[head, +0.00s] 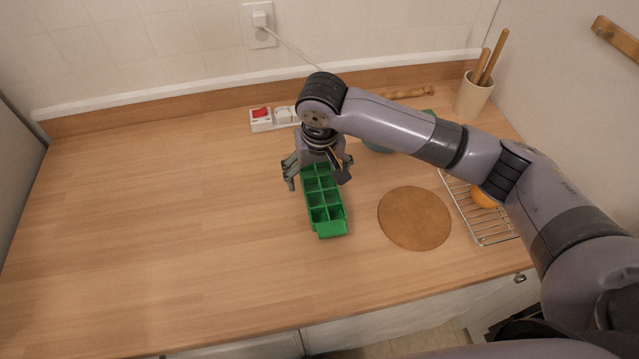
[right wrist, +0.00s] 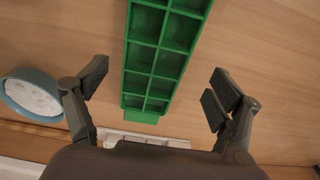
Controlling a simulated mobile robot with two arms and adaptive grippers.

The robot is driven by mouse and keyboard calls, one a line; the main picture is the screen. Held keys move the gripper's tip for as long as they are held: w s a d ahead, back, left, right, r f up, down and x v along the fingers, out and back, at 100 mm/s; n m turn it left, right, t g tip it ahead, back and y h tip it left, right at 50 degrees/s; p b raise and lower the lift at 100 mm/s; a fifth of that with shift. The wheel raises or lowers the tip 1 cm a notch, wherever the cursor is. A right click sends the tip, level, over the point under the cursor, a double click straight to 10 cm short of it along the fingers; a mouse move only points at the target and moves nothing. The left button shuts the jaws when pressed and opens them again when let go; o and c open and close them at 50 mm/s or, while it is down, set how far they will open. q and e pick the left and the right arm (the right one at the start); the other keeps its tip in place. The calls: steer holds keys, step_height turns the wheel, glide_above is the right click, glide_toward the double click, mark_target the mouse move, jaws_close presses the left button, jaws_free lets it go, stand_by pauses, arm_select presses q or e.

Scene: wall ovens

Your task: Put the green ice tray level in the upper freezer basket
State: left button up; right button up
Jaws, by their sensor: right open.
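The green ice tray (head: 326,212) lies on the wooden counter, its two rows of compartments facing up. It also shows in the right wrist view (right wrist: 160,45), with its far end between the finger lines. My right gripper (head: 318,176) is over the back end of the tray, fingers spread to either side of it. In the right wrist view the open fingers (right wrist: 155,90) stand clear of the tray's sides, with nothing held. The arm hides the tray's back end in the head view. My left gripper and the freezer basket are not in view.
A round brown board (head: 414,218) and a wire rack (head: 488,228) with an orange thing (head: 482,197) lie right of the tray. A power strip (head: 262,120) and a utensil pot (head: 473,97) stand behind. A teal bowl (right wrist: 32,95) is partly hidden. The counter's left is clear.

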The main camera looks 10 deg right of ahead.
mark_target(320, 183)
steer(key=f, duration=0.3)
steer(key=f+p, duration=0.1)
steer(key=shift+w+d+f, duration=0.25)
steer(key=shift+w+d, duration=0.1)
steer(key=c, duration=1.5)
steer(key=shift+r, duration=0.1)
steer(key=shift+c, duration=0.6)
steer(key=shift+r, duration=0.1)
